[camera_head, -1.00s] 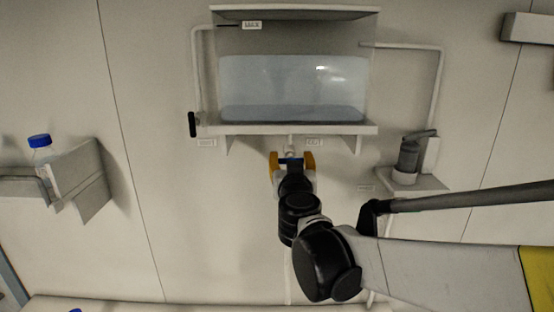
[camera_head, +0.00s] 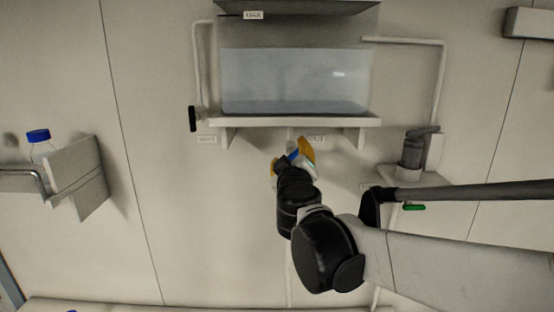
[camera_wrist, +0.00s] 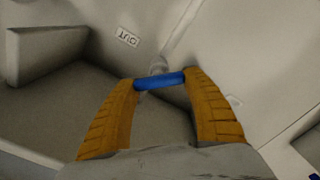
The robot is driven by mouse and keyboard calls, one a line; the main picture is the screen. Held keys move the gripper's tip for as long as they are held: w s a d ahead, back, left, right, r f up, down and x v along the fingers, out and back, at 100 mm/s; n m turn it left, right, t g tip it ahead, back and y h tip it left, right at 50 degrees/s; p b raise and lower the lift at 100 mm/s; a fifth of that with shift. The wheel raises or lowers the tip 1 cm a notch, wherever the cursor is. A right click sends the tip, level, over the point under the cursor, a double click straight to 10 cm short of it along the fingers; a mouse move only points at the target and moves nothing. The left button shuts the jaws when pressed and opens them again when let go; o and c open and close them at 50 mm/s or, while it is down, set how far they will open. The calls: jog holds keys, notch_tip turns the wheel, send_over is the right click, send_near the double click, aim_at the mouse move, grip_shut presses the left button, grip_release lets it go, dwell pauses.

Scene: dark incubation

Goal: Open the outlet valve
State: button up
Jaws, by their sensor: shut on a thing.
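The outlet valve's blue handle (camera_head: 293,154) sits just below the shelf of the water tank (camera_head: 295,82), beside the OUT label (camera_head: 316,139). My gripper (camera_head: 291,158) has its orange fingers shut on this handle. In the wrist view, the blue handle (camera_wrist: 160,81) lies across between the two fingertips of my gripper (camera_wrist: 162,84), with a pale pipe running up behind it. The OUT label (camera_wrist: 128,37) appears upside down there. The handle looks tilted in the head view. The valve body is mostly hidden by the gripper and wrist.
A black knob (camera_head: 192,118) is on the pipe at the tank's left. A dark grey device (camera_head: 411,154) stands on a small shelf at right, with a green handle (camera_head: 413,207) below. A blue-capped bottle (camera_head: 39,143) stands far left. The wall below the tank is mostly clear.

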jog(key=n, duration=0.2)
jog(key=n+b, duration=0.1)
jog(key=n, duration=0.1)
jog(key=shift+f+n, duration=0.2)
jog(key=shift+n, duration=0.1)
jog(key=n+b, duration=0.1)
jog(key=n, duration=0.3)
jog(key=shift+a+n+b, duration=0.1)
jog(key=shift+n+b, duration=0.25)
jog(key=shift+n, duration=0.35)
jog(key=o, duration=1.2)
jog(key=s, duration=0.8)
jog(key=s+a, duration=0.1)
jog(key=s, duration=0.3)
